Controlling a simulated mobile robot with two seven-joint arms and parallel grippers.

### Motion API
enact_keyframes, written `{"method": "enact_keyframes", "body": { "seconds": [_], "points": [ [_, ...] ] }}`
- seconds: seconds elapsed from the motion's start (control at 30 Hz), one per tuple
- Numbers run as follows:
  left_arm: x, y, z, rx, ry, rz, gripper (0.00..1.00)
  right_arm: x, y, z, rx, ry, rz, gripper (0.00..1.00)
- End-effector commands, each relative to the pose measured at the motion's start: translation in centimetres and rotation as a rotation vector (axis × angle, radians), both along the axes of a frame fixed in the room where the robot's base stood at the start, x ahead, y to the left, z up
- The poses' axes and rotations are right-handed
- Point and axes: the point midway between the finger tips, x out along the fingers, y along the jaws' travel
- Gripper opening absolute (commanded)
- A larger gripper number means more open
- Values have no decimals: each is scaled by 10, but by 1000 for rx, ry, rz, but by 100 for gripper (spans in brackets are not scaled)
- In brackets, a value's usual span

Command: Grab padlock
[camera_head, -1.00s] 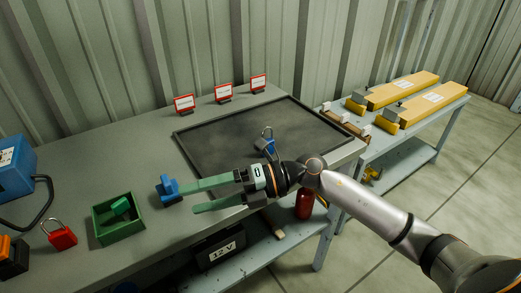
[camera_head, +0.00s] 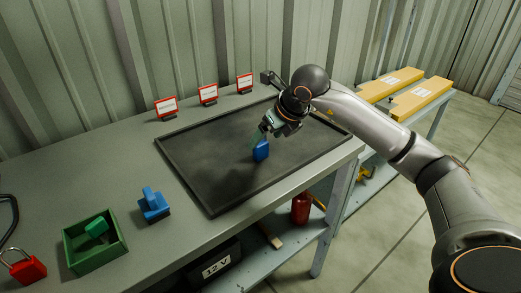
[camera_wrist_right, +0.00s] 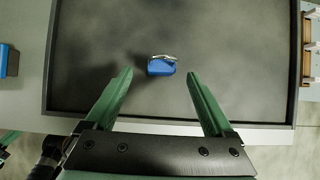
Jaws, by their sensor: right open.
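A blue padlock (camera_head: 261,150) stands on the dark tray (camera_head: 185,178), near its middle right. In the right wrist view the padlock (camera_wrist_right: 160,67) shows its blue body and silver shackle. My right gripper (camera_head: 259,137) hangs over the tray at the padlock, its fingers partly hidden in the head view. In the right wrist view its two green fingers (camera_wrist_right: 160,74) are spread wide, with the padlock in line with the gap near the tips and touching neither. A red padlock (camera_head: 27,269) sits at the table's left front. My left gripper is not seen in the head view.
A green box (camera_head: 120,252) with a green piece inside and a blue object (camera_head: 153,205) stand left of the tray. Several red-framed signs (camera_head: 208,94) line the back. Yellow boxes (camera_head: 418,99) lie on a side table. The tray's left part is clear.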

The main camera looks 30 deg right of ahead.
Motion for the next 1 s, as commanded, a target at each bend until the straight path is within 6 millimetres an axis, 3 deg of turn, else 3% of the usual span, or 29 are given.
{"method": "enact_keyframes", "body": {
  "seconds": [0.43, 0.73, 1.0],
  "points": [
    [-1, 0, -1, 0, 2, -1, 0, 27, 0, -44, 3, 1, 2, 88],
    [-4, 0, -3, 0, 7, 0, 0, 31, 0, -50, 1, -1, 3, 88],
    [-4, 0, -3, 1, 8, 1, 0, 30, -1, -50, 1, -1, 2, 60]
  ]
}}
